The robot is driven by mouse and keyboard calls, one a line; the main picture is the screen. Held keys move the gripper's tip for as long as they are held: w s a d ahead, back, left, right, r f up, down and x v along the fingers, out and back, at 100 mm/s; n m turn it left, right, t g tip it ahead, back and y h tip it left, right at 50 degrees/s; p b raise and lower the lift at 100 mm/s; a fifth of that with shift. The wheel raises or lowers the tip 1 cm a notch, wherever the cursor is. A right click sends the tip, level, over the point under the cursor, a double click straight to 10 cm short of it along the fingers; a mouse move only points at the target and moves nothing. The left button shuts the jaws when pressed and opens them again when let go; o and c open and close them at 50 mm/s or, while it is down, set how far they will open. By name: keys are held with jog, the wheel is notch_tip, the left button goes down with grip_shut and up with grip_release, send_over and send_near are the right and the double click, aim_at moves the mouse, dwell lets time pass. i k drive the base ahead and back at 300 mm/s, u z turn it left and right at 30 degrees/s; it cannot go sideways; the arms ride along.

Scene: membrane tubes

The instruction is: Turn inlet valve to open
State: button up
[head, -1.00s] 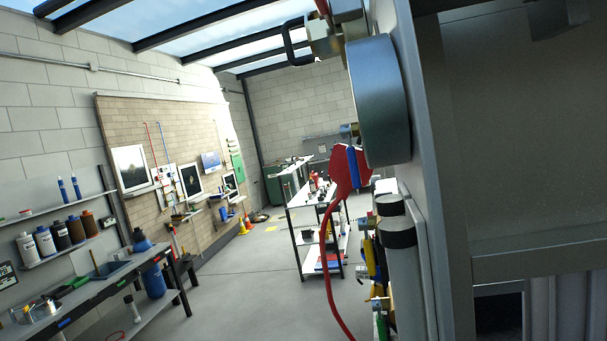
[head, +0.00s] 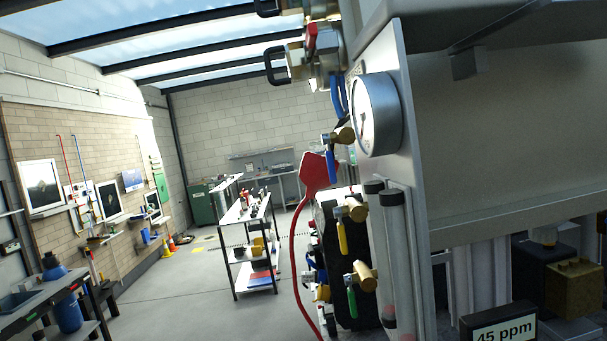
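Several brass valves stick out from the front of a pale grey panel (head: 402,60), seen nearly edge-on. One has a blue lever (head: 332,152), one below it has a yellow lever (head: 342,238), and a lower one has a green lever (head: 351,302). The yellow and green levers hang roughly downward. I cannot tell which valve is the inlet valve, as no label is readable. A round pressure gauge (head: 374,114) sits at the upper part of the panel. My gripper is not in view.
Two clear tubes with black caps (head: 392,198) stand on the panel. A "45 ppm" display (head: 500,328) is at lower right. Open floor (head: 190,300) lies left, with shelving (head: 250,245) beyond.

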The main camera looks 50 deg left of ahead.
aim_at(325, 140)
jog(key=u, duration=0.85)
jog(key=i, duration=1)
jog(key=k, duration=0.5)
jog(key=u, duration=1.05)
jog(key=k, duration=0.75)
jog(key=z, duration=0.8)
